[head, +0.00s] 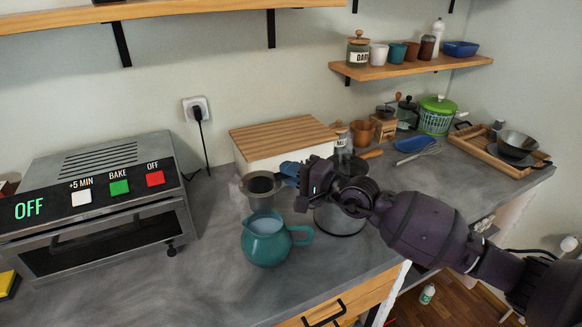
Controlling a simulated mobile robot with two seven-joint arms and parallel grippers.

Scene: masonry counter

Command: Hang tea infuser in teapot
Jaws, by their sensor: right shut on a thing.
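The teal teapot (268,246) stands upright and open-topped on the grey counter, its spout to the left and its handle to the right. The tea infuser (262,199), a grey metal cup with a wide rim and dark inside, shows upright just behind and above the teapot's opening in the picture, apart from it. My right gripper (302,187) is at the infuser's right side and shut on it; the exact grip point is hard to see. My left gripper is not in view.
A toaster oven (100,205) stands at the left. A metal pot (340,220) is partly hidden under my right arm. A bread box (285,140) and blue items (290,169) are behind. A tray with bowls (505,150) is at right. Counter left of the teapot is clear.

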